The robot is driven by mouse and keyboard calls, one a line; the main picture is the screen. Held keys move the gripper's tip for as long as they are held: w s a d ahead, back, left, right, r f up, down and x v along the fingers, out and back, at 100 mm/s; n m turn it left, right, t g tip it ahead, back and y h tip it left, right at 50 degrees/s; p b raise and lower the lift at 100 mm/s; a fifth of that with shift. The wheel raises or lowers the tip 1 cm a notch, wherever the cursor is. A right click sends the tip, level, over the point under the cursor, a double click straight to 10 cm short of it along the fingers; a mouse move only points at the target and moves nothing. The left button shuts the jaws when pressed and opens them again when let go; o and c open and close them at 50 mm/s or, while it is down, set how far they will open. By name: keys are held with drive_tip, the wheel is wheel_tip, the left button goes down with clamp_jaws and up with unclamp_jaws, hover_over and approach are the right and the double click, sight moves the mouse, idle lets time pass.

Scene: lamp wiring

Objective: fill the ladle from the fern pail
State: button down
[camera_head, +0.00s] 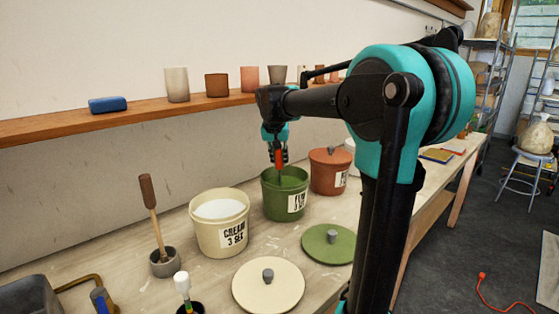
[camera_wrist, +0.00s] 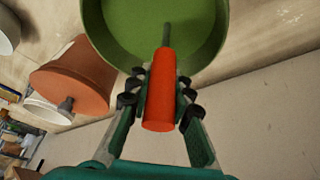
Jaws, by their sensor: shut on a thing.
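The fern pail (camera_head: 284,203) is a dark green bucket with a partly hidden label, standing open on the table between a cream pail and a terracotta pail. In the wrist view the fern pail (camera_wrist: 92,22) shows green liquid inside. My gripper (camera_head: 278,154) is above the fern pail, shut on the orange-red handle of the ladle (camera_head: 279,164). In the wrist view my gripper (camera_wrist: 160,92) has a finger on each side of the ladle handle (camera_wrist: 160,98). The ladle's thin dark shaft runs down toward the green liquid. I cannot see its bowl.
The open cream pail (camera_head: 222,238) stands left of the fern pail, and the lidded terracotta pail (camera_head: 330,180) right. A cream lid (camera_head: 268,292) and a green lid (camera_head: 328,241) lie in front. A wooden-handled tool (camera_head: 155,215) stands in a grey cup (camera_head: 164,264). A shelf (camera_head: 150,116) runs behind.

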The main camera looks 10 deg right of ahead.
drive_tip(key=shift+r, duration=0.1)
drive_tip(key=shift+r, duration=5.65)
drive_tip(key=shift+r, duration=1.3)
drive_tip(key=shift+d, duration=0.1)
